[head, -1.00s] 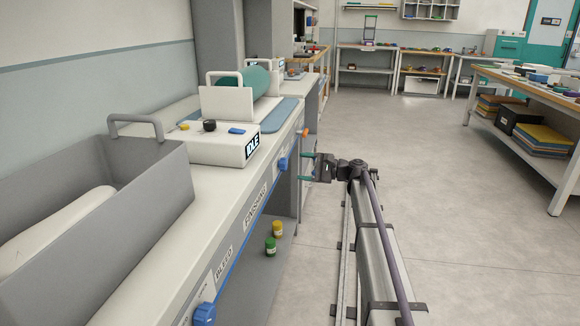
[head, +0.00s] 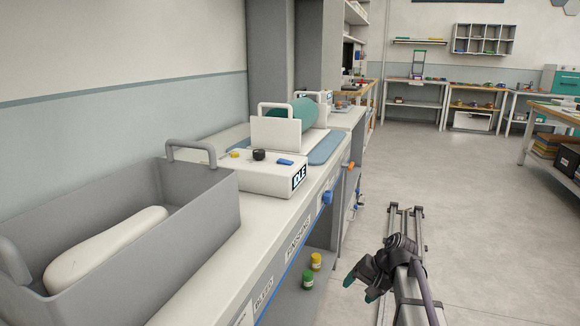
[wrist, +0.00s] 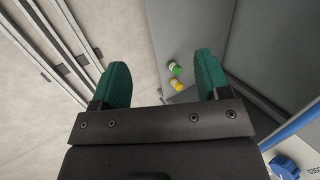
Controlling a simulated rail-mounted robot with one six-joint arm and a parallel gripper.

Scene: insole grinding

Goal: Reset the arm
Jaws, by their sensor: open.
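My gripper (head: 359,286) is in the lower middle of the head view, over the floor beside the bench front, pointing down and left. The wrist view shows its two green fingers (wrist: 161,84) spread wide apart with nothing between them. Past the fingers are bare floor, the grey bench side and two small jars, one green (wrist: 175,69) and one yellow (wrist: 174,83). The jars are well away from the fingers. No object is held.
A grey bin (head: 222,205) holding a pale insole-like form (head: 105,250) stands on the bench (head: 262,230). Behind it is a white machine reading IDLE (head: 270,178) with a teal roller (head: 305,112). Open floor (head: 480,210) lies to the right.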

